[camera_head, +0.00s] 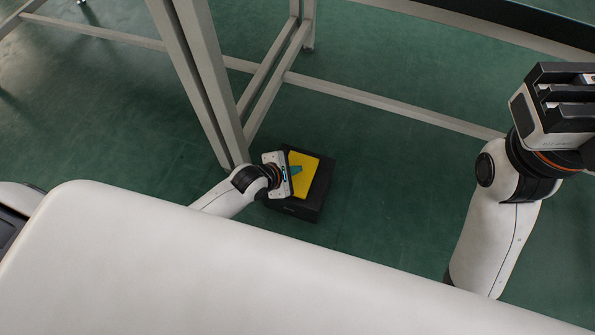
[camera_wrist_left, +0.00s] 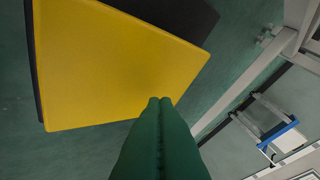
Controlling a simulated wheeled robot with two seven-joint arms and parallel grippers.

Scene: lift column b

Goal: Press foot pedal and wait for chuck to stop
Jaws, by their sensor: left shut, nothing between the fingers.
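The foot pedal is a black box with a yellow top plate (camera_head: 306,184) on the green floor, in the lower middle of the head view. In the left wrist view the yellow plate (camera_wrist_left: 110,65) fills the upper left. My left gripper (camera_head: 297,170) reaches over the pedal; its green fingers (camera_wrist_left: 159,101) are together and empty. Their tips overlap the plate's lower edge in the wrist view; I cannot tell whether they touch it. My right gripper (camera_head: 565,100) is raised at the right of the head view, its fingers not clearly seen. No chuck is in view.
A grey metal frame leg (camera_head: 205,85) stands right beside the pedal and my left wrist. A low rail (camera_head: 390,118) runs behind the pedal to the right. Green floor (camera_head: 400,190) is clear right of the pedal. A blue and white object (camera_wrist_left: 278,135) shows in the wrist view.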

